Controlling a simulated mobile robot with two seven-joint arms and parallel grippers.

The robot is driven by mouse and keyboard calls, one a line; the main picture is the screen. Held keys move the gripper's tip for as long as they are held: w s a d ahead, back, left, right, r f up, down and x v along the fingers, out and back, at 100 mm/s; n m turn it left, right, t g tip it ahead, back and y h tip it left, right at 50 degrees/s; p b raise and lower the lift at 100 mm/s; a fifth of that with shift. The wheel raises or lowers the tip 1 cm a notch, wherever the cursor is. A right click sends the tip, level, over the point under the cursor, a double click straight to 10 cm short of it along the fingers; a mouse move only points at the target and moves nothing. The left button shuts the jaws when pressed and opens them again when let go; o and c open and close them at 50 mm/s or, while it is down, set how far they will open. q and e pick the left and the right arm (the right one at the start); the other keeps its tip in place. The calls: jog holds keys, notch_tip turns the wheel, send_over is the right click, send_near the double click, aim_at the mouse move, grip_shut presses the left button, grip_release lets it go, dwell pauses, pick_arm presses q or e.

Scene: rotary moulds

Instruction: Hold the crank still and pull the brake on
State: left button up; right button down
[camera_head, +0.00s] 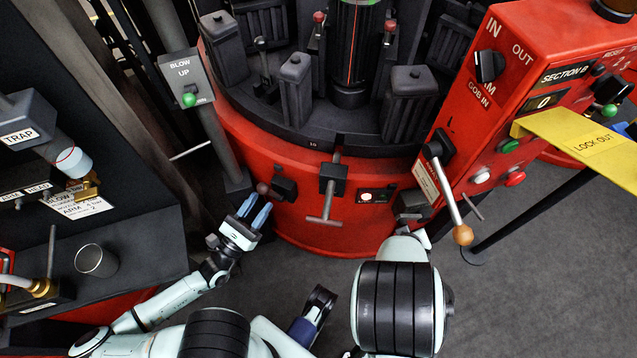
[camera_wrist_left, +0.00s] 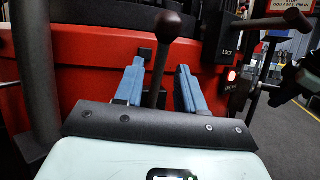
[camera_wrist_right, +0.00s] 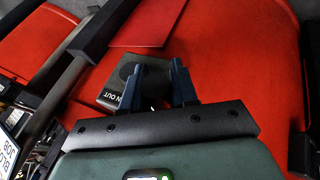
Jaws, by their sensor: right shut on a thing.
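A short lever with a dark red-brown knob (camera_head: 262,187) stands out of the red machine's base; I take it for the brake. My left gripper (camera_head: 261,213) is just in front of it. In the left wrist view its blue fingers are apart, with the lever (camera_wrist_left: 156,75) upright between them and no finger visibly closed on it.
A T-handle (camera_head: 325,200) sits between the two work places, beside a small lit button panel (camera_head: 374,196). A lever with a wooden ball (camera_head: 462,235) hangs at the right, near a yellow lock-out plate (camera_head: 580,135). A grey post (camera_head: 215,140) stands left of my left gripper.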

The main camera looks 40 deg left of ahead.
aim_at(268, 191)
pick_arm(q)
jog(key=x, duration=0.5)
jog(key=shift+f, duration=0.1)
grip_shut()
